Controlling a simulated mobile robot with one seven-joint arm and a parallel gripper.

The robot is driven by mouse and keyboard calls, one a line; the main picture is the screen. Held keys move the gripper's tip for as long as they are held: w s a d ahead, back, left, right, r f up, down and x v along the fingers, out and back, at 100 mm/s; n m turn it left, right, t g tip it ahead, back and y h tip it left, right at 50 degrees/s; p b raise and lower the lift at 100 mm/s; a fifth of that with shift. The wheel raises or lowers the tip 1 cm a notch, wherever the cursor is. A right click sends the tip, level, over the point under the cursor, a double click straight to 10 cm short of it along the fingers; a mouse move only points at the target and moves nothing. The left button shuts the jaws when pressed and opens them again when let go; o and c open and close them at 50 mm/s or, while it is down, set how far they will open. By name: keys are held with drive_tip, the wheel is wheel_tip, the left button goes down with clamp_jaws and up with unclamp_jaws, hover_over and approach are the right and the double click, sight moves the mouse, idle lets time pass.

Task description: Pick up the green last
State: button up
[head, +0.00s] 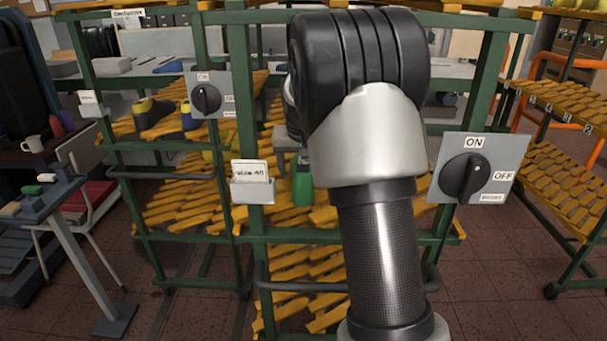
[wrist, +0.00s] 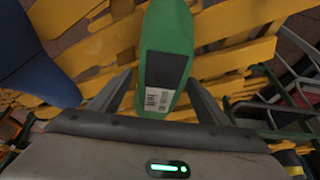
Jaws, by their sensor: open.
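The green last (wrist: 166,32) shows in the wrist view at the top middle, with a dark patch and a white barcode label on it. It lies over the yellow slats. My gripper (wrist: 160,85) is open, with one finger on each side of the last's near end. I cannot tell whether either finger touches it. In the head view the green last (head: 302,186) is a small upright green shape on the rack, partly hidden by my arm. My gripper is mostly hidden behind my arm there.
A blue object (wrist: 35,65) lies left of the last in the wrist view. The green rack frame (head: 238,150) carries switch panels (head: 468,170) and a card holder (head: 252,190). A yellow-and-dark last (head: 152,115) sits on the left shelf. Another slatted rack (head: 560,180) stands right.

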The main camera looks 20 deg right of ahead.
drive_tip(key=c, duration=1.5)
drive_tip(key=shift+w+r, duration=0.1)
drive_tip(key=shift+r, duration=0.05)
drive_tip(key=shift+c, duration=0.7)
